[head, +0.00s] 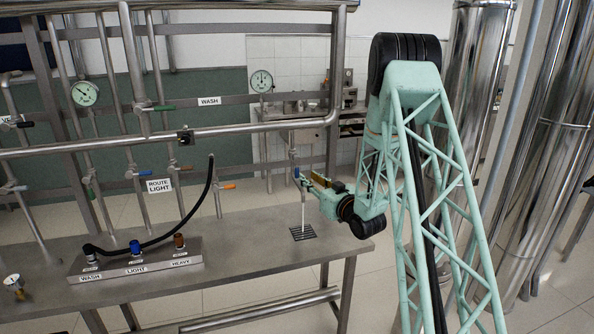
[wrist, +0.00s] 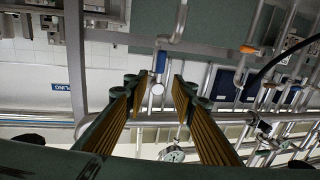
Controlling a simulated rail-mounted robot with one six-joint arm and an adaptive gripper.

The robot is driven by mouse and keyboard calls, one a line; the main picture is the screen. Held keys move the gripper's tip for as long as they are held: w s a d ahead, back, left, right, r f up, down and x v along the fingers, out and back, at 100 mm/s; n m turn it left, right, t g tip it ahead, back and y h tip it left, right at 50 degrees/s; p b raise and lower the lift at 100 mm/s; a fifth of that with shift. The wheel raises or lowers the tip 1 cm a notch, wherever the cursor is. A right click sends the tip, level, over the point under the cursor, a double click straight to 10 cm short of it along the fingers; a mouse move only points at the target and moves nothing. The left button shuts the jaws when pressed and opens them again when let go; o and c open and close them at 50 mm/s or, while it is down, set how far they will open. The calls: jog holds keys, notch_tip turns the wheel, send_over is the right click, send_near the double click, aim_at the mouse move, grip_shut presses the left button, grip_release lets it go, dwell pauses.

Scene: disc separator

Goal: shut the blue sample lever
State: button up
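The blue sample lever (head: 297,172) is on a thin vertical pipe above the right end of the steel bench. In the wrist view the blue lever (wrist: 161,62) hangs from the pipe, just beyond and between my fingertips. A thin white stream (head: 303,212) runs from below the pipe down to a dark drain grate (head: 303,232). My gripper (head: 312,180) is close on the right side of the lever. In the wrist view my gripper (wrist: 158,88) is open, with its fingers apart and nothing between the pads. Whether a finger touches the lever cannot be told.
The steel bench (head: 230,248) carries a port block (head: 160,263) with a black hose (head: 185,215) looping up from it. Other valves have green, blue and orange handles (head: 228,187). Shiny tanks (head: 550,150) stand at the right.

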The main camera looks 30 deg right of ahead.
aim_at(298, 169)
jog(key=w, duration=1)
jog(key=shift+w+a+b, duration=0.25)
jog(key=shift+w+b, duration=0.05)
jog(key=shift+c, duration=0.5)
grip_shut()
